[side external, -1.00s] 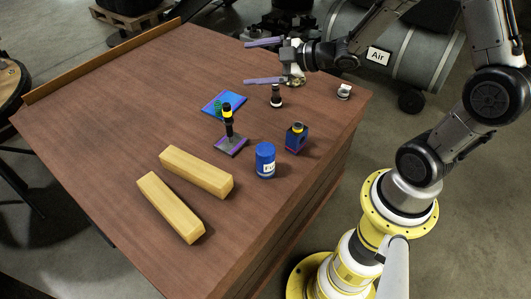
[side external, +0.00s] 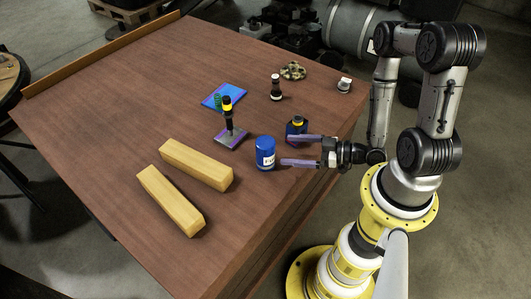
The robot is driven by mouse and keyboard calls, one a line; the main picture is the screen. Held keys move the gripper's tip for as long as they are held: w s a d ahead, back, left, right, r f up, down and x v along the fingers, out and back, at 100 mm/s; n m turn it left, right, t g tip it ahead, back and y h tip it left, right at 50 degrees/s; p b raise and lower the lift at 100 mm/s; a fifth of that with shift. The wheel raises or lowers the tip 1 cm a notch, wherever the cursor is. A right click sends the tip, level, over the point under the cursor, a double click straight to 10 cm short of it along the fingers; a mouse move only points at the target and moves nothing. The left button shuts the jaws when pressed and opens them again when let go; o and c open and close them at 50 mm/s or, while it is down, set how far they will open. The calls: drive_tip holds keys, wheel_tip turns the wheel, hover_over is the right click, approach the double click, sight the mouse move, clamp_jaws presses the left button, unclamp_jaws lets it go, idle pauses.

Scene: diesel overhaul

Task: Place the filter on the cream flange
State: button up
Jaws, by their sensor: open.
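The filter appears to be the upright blue cylinder (side external: 265,148) with a white label, standing on the brown table. My gripper (side external: 284,150) is open, just right of the cylinder, its two purple-grey fingers pointing left toward it. The fingertips look close to it, and nothing is held; contact cannot be told. No cream flange is clearly recognisable. A small whitish fitting (side external: 345,85) sits near the table's right back edge, and I cannot tell if it is the flange.
A black post on a purple plate (side external: 229,134), a blue pad (side external: 224,96), a black-and-white part (side external: 276,88), a checkered cloth (side external: 292,70) and two yellowish beams (side external: 197,164) are nearby.

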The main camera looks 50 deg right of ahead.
sight(265, 144)
drive_tip(key=shift+x, duration=5.8)
drive_tip(key=shift+a+r, duration=0.1)
drive_tip(key=shift+r, duration=0.1)
drive_tip(key=shift+c, duration=0.2)
drive_tip(key=c, duration=1.4)
clamp_jaws()
drive_tip(key=shift+r, duration=0.15)
